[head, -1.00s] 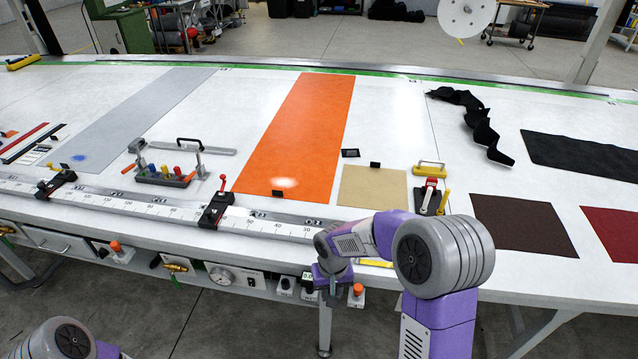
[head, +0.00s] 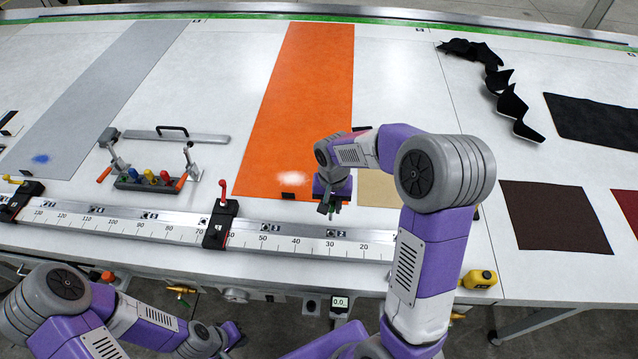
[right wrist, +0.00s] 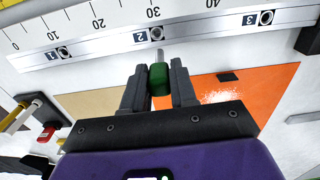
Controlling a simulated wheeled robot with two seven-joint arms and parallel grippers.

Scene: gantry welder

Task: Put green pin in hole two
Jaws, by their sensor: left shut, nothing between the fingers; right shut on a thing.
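The green pin (right wrist: 159,80) has a green grip and a thin grey tip. My right gripper (head: 330,208) is shut on its green grip, and the fingers also show in the right wrist view (right wrist: 159,88). The tip points at the metal rail (head: 292,241) near hole two (right wrist: 157,35), beside the label 2. In the right wrist view the tip shows just short of the hole, apart from it; its height above the table is unclear. In the head view the pin is barely visible. My left gripper (head: 234,335) is shut and empty, low in front of the table.
A black clamp with a red lever (head: 220,224) sits on the rail left of my right gripper. A holder (head: 150,183) with several coloured knobs stands further left. An orange sheet (head: 302,100) and a tan sheet (head: 377,190) lie behind the rail.

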